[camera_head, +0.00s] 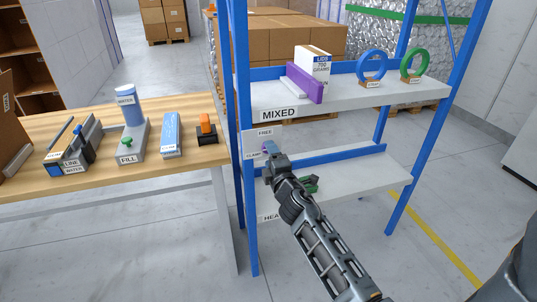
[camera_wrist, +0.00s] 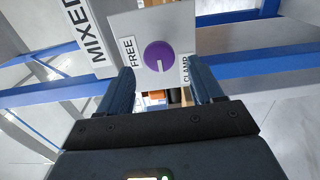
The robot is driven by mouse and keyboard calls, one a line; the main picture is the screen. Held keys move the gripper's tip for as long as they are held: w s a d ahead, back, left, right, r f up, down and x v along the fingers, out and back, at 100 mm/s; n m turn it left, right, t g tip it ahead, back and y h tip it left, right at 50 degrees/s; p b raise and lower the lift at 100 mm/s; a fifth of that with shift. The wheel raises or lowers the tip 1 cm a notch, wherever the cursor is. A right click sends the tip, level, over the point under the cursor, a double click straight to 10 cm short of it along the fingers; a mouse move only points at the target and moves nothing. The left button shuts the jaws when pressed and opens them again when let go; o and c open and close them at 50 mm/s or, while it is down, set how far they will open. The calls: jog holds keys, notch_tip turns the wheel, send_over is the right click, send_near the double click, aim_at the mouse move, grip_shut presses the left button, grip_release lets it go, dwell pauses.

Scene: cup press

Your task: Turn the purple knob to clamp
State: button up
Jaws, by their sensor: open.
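The purple knob (camera_wrist: 159,57) is on a light panel (camera_wrist: 120,28) in the wrist view, beyond and between my fingertips. The panel has a "FREE" label (camera_wrist: 128,52) to the left of the knob and a "CLAMP" label (camera_wrist: 186,70) to its lower right.
The rack's upper shelf (camera_head: 430,90) holds a purple piece (camera_head: 304,83), a white box (camera_head: 316,62), a blue ring (camera_head: 372,66) and a green ring (camera_head: 414,65). A wooden table (camera_head: 205,110) with several devices stands to the left. A blue post (camera_head: 248,230) stands close by my gripper.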

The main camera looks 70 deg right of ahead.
jog(key=b+v, duration=0.1)
jog(key=v, duration=0.3)
jog(key=shift+s+a, duration=0.2)
dwell(0.4)
jog(key=s+a+f+m+t+y, duration=0.15)
jog(key=s+a+y, duration=0.3)
jog(key=a, duration=0.75)
jog(key=s+a+f+m+t+y, duration=0.15)
jog(key=s+a+y, duration=0.3)
jog(key=a, duration=0.65)
jog(key=s+a+r+m+y, duration=0.4)
jog(key=s+a+r, duration=0.5)
jog(key=s+a, duration=0.4)
jog(key=shift+s+a+r+m+y, duration=0.2)
jog(key=shift+s+a+m+y, duration=0.15)
jog(key=shift+s+m, duration=0.35)
